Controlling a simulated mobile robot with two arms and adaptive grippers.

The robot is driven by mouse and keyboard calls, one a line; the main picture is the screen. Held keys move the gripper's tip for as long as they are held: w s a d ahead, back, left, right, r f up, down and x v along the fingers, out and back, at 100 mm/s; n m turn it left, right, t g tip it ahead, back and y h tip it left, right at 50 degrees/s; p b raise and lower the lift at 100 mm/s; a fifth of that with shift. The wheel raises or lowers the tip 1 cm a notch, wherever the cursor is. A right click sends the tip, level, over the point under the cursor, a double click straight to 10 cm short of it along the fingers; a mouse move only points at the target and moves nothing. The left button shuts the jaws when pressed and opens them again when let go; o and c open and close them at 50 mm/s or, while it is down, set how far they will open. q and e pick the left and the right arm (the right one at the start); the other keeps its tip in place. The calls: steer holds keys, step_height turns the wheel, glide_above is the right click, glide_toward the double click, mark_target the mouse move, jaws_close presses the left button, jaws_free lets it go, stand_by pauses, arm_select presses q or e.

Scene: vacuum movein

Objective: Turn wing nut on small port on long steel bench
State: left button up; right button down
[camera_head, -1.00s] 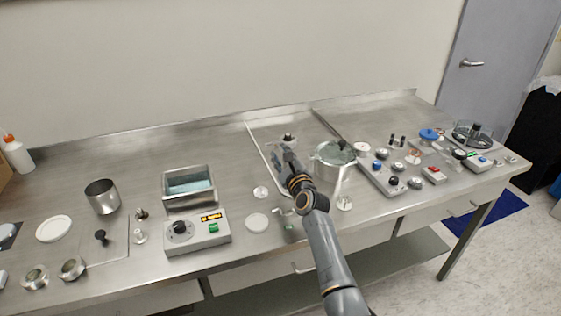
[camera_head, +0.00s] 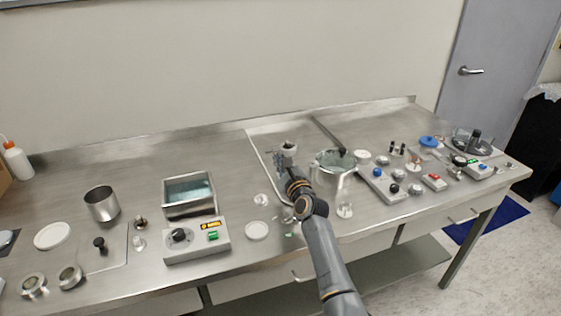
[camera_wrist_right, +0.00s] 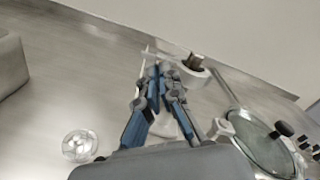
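The small port (camera_head: 289,148) is a short round metal fitting with a dark stub on top, standing on the bench (camera_head: 95,155) behind my right gripper. In the right wrist view the port (camera_wrist_right: 194,68) is just beyond and right of my fingertips. I cannot make out its wing nut clearly. My right gripper (camera_head: 279,160) reaches over the bench from the front. In the wrist view its blue fingers (camera_wrist_right: 160,68) converge with a narrow gap at the tips. Nothing is clearly held, and contact with the port cannot be told. My left gripper is out of view.
A steel pot with a glass lid (camera_head: 335,160) stands right of my gripper, close to my wrist. A clear dome (camera_wrist_right: 79,145) lies to the left. A water bath (camera_head: 188,193) and a control box (camera_head: 197,240) stand farther left. The bench behind the port is free.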

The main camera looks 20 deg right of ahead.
steer(key=n+p, duration=0.2)
steer(key=n, duration=2.4)
steer(key=shift+f+n+p, duration=0.1)
steer(key=shift+n+p, duration=0.2)
steer(key=shift+p, duration=0.05)
steer(key=shift+n, duration=0.3)
steer(key=c, duration=1.6)
jaws_free()
steer(key=shift+o, duration=0.2)
